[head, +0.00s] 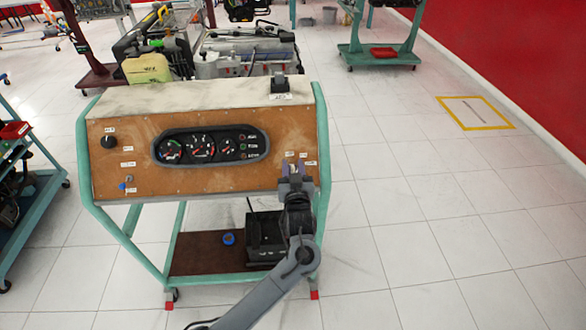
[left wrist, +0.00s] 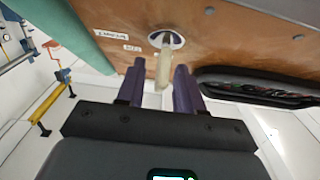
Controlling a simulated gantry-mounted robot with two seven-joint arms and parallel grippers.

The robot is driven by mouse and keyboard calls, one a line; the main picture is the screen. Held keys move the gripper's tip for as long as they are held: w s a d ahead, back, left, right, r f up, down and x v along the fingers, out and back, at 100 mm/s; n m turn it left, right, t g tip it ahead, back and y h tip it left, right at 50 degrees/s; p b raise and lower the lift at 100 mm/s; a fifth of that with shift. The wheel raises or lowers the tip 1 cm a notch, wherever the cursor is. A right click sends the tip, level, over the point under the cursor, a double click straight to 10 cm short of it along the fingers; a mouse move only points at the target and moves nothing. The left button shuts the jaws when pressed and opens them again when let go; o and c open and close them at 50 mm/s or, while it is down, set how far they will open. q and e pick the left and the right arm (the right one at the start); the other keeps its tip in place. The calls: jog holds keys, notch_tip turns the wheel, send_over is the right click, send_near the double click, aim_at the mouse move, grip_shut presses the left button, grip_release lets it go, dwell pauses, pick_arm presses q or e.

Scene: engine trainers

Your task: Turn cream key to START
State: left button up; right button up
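The cream key (left wrist: 163,65) sits in a round, metal-rimmed switch on the brown panel, in the left wrist view. Its free end points down between my left gripper's two purple fingers. My left gripper (left wrist: 160,75) is open, with one finger on each side of the key. The right finger looks very close to the key; I cannot tell if it touches. In the head view my left gripper (head: 293,171) is in front of the panel's lower right part and largely hides the key. Small white labels are beside the switch, too small to read. My right gripper is not in view.
The engine trainer's panel (head: 225,180) has a black gauge cluster (head: 212,145), a black knob (head: 108,142) and a blue-tipped switch (head: 122,186) at the left. A green frame (head: 322,150) edges it on the right.

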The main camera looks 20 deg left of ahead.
pick_arm(q)
jog(key=shift+c, duration=0.4)
grip_shut()
jog(key=shift+r+m+h+p, duration=0.2)
jog(key=shift+m+h+p, duration=0.15)
jog(key=shift+p, duration=0.4)
jog(key=m+h+p, duration=0.3)
jog(key=m+p, duration=0.2)
jog(key=p, duration=0.1)
jog(key=m+h+p, duration=0.4)
jog(key=m+p, duration=0.2)
jog(key=shift+d+h, duration=0.15)
jog(key=shift+h, duration=0.1)
jog(key=m+g+h+p, duration=0.1)
jog(key=m+h+p, duration=0.1)
jog(key=m, duration=0.2)
jog(key=shift+d+f, duration=0.1)
jog(key=shift+f, duration=0.05)
jog(key=shift+d+f+m+g+h+p, duration=0.1)
jog(key=shift+f+m+g+h+p, duration=0.1)
jog(key=shift+m+g+h+p, duration=0.75)
jog(key=shift+m+y, duration=0.25)
jog(key=shift+m, duration=0.05)
jog(key=shift+f, duration=0.1)
